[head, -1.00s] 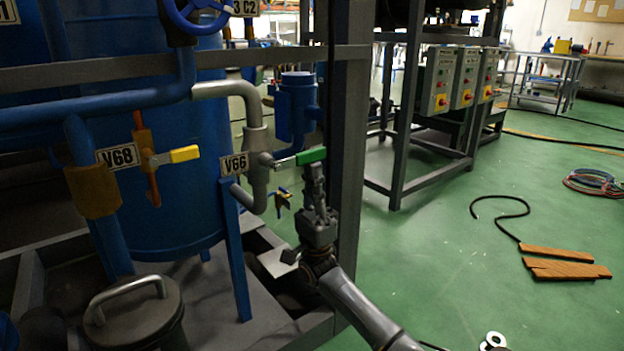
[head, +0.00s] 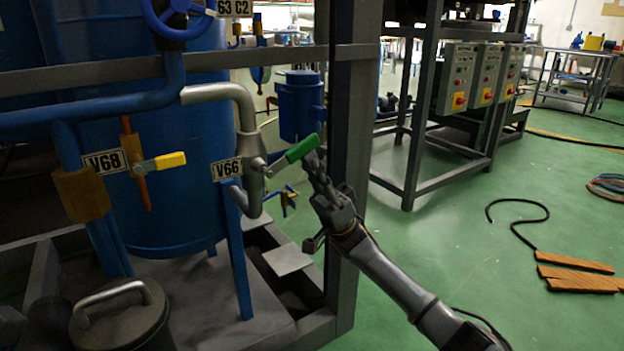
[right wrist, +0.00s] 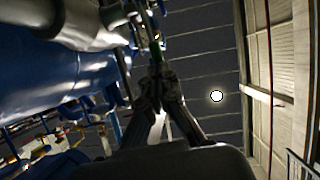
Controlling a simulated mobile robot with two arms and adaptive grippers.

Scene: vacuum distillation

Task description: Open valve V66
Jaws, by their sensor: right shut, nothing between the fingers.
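Valve V66 is a grey pipe valve (head: 252,160) with a lever that ends in a green handle (head: 302,149). Its V66 label (head: 226,170) sits just left of it. The lever points right and tilts up. My right gripper (head: 313,161) is shut and empty, with its fingertips close under the outer end of the green handle. I cannot tell for sure whether they touch it. In the right wrist view, the shut fingers (right wrist: 156,74) point up toward the green handle (right wrist: 156,44). My left gripper is not in view.
Valve V68 with a yellow handle (head: 171,160) is to the left. A dark steel post (head: 352,200) stands right behind my right gripper. A blue tank (head: 180,215) is behind the valves. Open green floor lies to the right, with wood planks (head: 576,281) and a black hose (head: 517,212).

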